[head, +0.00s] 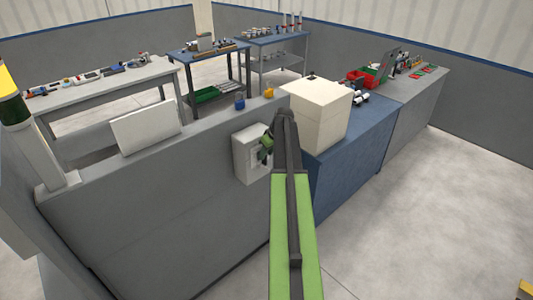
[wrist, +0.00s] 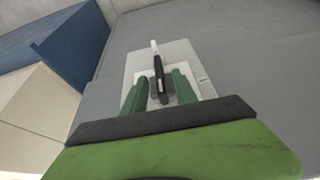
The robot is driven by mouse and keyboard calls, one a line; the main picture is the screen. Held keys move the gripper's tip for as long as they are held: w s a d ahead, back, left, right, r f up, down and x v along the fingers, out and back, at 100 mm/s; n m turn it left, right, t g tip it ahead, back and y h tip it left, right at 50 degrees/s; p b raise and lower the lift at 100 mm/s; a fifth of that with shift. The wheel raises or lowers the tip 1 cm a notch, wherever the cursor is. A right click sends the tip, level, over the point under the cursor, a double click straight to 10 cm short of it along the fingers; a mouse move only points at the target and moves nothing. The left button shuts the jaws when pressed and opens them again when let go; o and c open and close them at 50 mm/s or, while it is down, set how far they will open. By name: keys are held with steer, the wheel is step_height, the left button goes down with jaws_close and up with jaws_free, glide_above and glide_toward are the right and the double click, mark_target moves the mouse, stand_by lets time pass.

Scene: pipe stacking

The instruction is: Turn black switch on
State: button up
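A pale switch box (head: 241,158) is mounted on the side of the grey partition wall. It also fills the middle of the wrist view (wrist: 192,62). The black switch (wrist: 158,68) is a narrow lever with a white end, standing out from a white plate on the box. In the head view my arm and gripper hide the lever. My gripper (head: 266,148) is in front of the box. In the wrist view its two green fingers (wrist: 160,88) are apart, one on each side of the lever's lower part. I cannot tell whether either finger touches it.
A large cream box (head: 318,118) stands on a blue cabinet (head: 352,150) to the right of the switch box. A white panel (head: 146,127) and small blue and yellow items are on the partition's top.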

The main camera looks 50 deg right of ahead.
steer(key=p+v, duration=1.4)
steer(key=v, duration=0.2)
steer(key=shift+r, duration=0.1)
